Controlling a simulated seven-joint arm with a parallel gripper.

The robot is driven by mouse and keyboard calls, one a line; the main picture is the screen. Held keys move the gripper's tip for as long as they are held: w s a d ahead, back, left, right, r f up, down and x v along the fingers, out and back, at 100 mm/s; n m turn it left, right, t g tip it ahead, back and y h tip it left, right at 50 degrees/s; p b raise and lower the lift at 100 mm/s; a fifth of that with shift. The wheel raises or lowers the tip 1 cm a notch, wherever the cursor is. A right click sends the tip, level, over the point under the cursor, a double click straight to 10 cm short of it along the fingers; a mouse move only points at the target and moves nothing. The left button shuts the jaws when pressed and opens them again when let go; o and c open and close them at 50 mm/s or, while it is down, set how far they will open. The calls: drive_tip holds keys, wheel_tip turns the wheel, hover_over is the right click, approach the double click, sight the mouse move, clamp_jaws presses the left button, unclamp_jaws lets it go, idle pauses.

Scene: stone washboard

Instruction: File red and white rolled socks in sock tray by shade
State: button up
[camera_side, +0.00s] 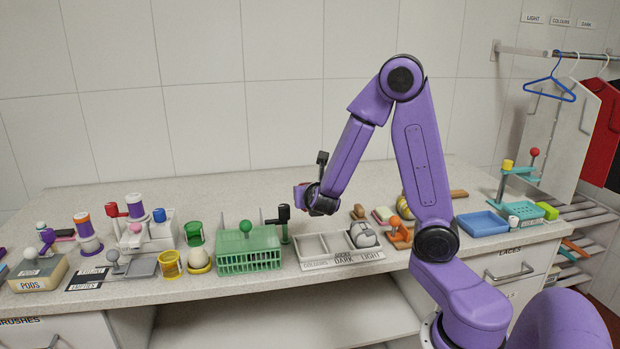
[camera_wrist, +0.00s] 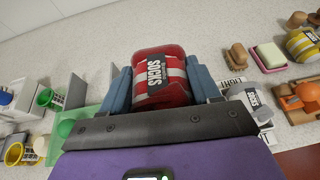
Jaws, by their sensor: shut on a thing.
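A red and white rolled sock (camera_wrist: 158,62) with a dark SOCKS band sits between the blue fingers of my gripper (camera_wrist: 160,82), which is shut on it. In the side view my gripper (camera_side: 306,197) is above the counter, up and left of the sock tray; the held sock is hard to make out there. The sock tray (camera_side: 343,260) has a front strip reading COLOURS, DARK and LIGHT. A pale grey-white rolled sock (camera_side: 363,235) lies in its right, LIGHT compartment; it also shows in the wrist view (camera_wrist: 243,97). The left and middle compartments look empty.
A green basket (camera_side: 248,258) and a dark-topped post (camera_side: 284,222) stand left of the tray. An orange item (camera_side: 398,232), brushes and soap sit to its right. A yellow-striped roll (camera_wrist: 305,45) lies at the wrist view's right.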

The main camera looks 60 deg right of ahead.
drive_tip(key=shift+f, duration=5.75)
drive_tip(key=o, duration=1)
drive_tip(key=shift+c, duration=0.2)
drive_tip(key=s+a+r+m+g+y, duration=0.3)
drive_tip(key=s+a+m, duration=0.1)
drive_tip(key=s+a, duration=0.3)
drive_tip(key=s+a+r+m+g+y, duration=0.3)
drive_tip(key=s+a, duration=0.5)
drive_tip(key=s, duration=0.3)
drive_tip(key=s+a+r+m+g+y, duration=0.2)
drive_tip(key=s+a+r+m+y, duration=0.2)
drive_tip(key=s, duration=0.5)
drive_tip(key=a+m, duration=0.2)
drive_tip(key=a, duration=0.1)
drive_tip(key=shift+a+r+m+g+y, duration=0.15)
drive_tip(key=shift+r+m+g+y, duration=0.15)
drive_tip(key=shift+g, duration=0.1)
